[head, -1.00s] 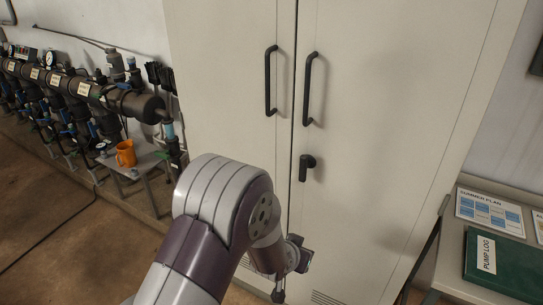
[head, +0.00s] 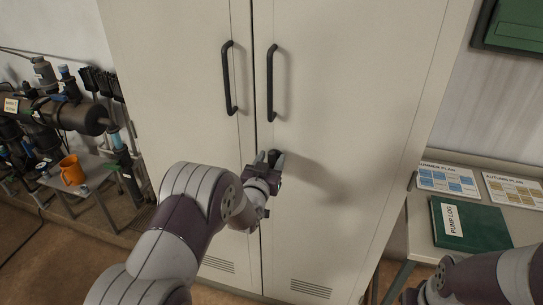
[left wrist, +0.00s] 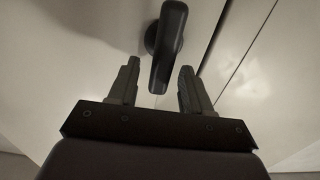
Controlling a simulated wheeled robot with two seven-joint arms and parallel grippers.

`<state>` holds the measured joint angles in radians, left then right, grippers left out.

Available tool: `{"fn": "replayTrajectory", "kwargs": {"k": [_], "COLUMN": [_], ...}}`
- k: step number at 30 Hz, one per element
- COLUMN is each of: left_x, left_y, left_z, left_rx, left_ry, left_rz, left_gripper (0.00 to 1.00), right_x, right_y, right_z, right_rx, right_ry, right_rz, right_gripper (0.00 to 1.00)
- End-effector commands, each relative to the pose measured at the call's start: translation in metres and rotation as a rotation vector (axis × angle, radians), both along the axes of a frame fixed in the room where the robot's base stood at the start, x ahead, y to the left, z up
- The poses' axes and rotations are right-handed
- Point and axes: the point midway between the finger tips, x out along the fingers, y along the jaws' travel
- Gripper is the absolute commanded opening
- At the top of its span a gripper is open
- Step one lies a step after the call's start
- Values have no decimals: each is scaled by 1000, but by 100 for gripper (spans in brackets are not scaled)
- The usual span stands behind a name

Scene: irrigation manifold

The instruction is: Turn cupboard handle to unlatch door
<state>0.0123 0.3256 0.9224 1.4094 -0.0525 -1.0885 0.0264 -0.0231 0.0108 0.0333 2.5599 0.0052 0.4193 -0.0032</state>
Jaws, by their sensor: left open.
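The cupboard (head: 335,130) has two tall cream doors, both closed, with a dark seam between them. The small dark turn handle (head: 275,157) sits on the right door just below the long bar pulls, partly hidden by my left gripper (head: 268,160). In the left wrist view the turn handle (left wrist: 168,45) points toward the gripper, with its end between the fingers. My left gripper (left wrist: 158,88) is open there, one finger on each side, with gaps on both sides. My right gripper is not in view; only part of my right arm shows at lower right.
Two black bar pulls (head: 228,78) and (head: 272,83) stand above the turn handle. A side table at right holds a green pump log (head: 470,222) and printed plans (head: 447,180). At left are dark pipes (head: 75,115) and an orange jug (head: 72,171) on a stand.

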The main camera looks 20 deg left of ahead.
Motion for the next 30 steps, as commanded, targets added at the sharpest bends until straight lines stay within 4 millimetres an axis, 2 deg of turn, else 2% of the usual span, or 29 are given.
{"fn": "replayTrajectory", "kwargs": {"k": [5, 13, 15, 17, 18, 30], "left_x": [13, 15, 15, 14, 14, 14], "left_y": [0, 0, 0, -1, -1, 1], "left_z": [0, 0, 0, 0, 0, -2], "left_rx": [0, 0, 0, 0, 0, -64], "left_ry": [0, 1, 1, 1, 1, 2], "left_rz": [0, 0, 0, 0, 0, 0], "left_gripper": [49, 49, 26, 7, 0, 0], "right_x": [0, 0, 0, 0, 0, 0], "right_y": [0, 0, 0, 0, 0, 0], "right_z": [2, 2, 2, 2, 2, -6], "right_rx": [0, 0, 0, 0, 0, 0], "right_ry": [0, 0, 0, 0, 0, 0], "right_rz": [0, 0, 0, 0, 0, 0], "right_gripper": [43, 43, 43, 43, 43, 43]}}
